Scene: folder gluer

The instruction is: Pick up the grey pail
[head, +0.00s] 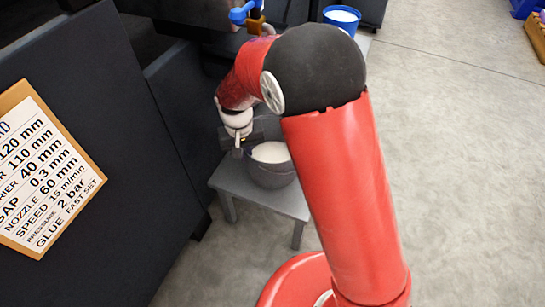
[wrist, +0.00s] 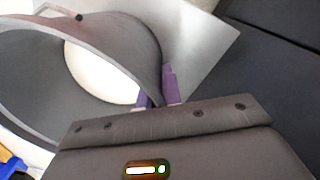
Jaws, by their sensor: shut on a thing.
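The grey pail (head: 270,174) holds something white and stands on, or just over, a small grey stool (head: 260,199) in the head view; I cannot tell if it touches. In the wrist view the pail (wrist: 130,40) lies ahead, with its open rim and white contents to the left. My gripper (wrist: 159,98) has purple fingertips, shut on the pail's wall at its near side. In the head view my gripper (head: 246,141) reaches the pail's left rim, partly hidden by the wrist.
A blue pail (head: 342,17) with white contents stands farther back. A blue-handled valve (head: 246,13) is above my arm. A dark machine panel with a sign (head: 42,170) stands on the left.

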